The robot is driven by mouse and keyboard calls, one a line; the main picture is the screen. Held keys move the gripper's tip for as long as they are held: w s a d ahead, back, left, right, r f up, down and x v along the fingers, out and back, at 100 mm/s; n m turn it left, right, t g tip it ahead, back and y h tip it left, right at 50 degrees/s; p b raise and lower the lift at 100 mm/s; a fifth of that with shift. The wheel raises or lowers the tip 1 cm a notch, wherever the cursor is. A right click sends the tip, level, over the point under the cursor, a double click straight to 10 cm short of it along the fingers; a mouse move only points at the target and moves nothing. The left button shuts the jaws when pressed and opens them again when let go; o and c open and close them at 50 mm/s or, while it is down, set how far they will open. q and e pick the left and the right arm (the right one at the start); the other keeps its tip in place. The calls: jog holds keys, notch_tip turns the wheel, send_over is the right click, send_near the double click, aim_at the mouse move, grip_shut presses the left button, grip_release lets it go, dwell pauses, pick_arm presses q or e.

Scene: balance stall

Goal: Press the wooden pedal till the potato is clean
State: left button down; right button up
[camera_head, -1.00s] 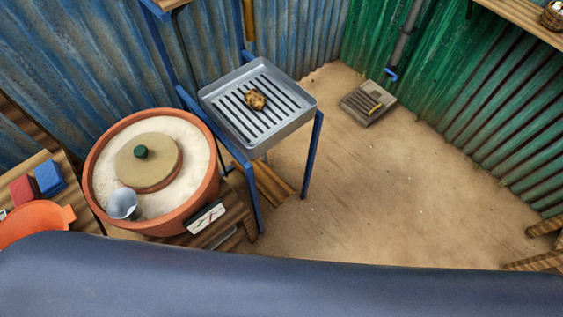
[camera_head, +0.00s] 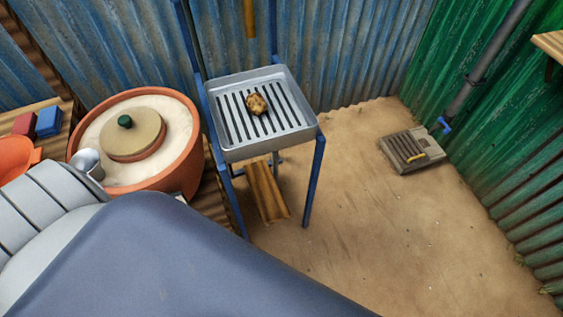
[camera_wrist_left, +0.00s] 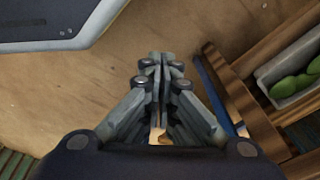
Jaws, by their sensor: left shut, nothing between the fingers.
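The potato (camera_head: 256,103) is brown with dark patches and lies on the slatted metal tray (camera_head: 298,138) of a blue-legged stand (camera_head: 315,180). The wooden pedal (camera_head: 267,192) is a yellowish-brown board low between the stand's legs, near the ground. My left gripper (camera_wrist_left: 160,62) shows only in the left wrist view. Its fingers are together and empty, above sandy ground. I cannot tell there how far it is from the pedal. My right gripper is in neither view.
A clay pot (camera_head: 190,160) with a lidded jar in pale sand stands left of the stand. A grated drain (camera_head: 408,150) lies at the right wall. Open sandy floor (camera_head: 370,220) lies between. The wrist view shows a wooden shelf (camera_wrist_left: 250,62) with green produce (camera_wrist_left: 290,85).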

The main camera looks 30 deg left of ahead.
pick_arm(q)
jog(key=w+f+n+t+y+b, duration=0.1)
jog(key=w+f+n+y+b, duration=0.2)
jog(key=w+b, duration=1.25)
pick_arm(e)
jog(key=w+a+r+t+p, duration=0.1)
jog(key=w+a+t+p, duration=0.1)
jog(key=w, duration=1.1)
pick_arm(q)
jog(key=w+a+r+n+b, duration=0.2)
jog(key=w+n+b, duration=0.1)
jog(key=w+b, duration=0.4)
jog(key=w+a+r+n+t+y+b, duration=0.1)
jog(key=w+a+r+n+b, duration=0.1)
jog(key=w+b, duration=0.4)
jog(key=shift+w+a+r+n+b, duration=0.4)
jog(key=shift+a+n+b, duration=0.35)
jog(key=shift+n, duration=0.55)
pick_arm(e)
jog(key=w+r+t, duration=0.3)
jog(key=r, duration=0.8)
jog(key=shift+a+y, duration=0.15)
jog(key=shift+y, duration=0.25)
pick_arm(q)
jog(key=shift+d+f, duration=0.1)
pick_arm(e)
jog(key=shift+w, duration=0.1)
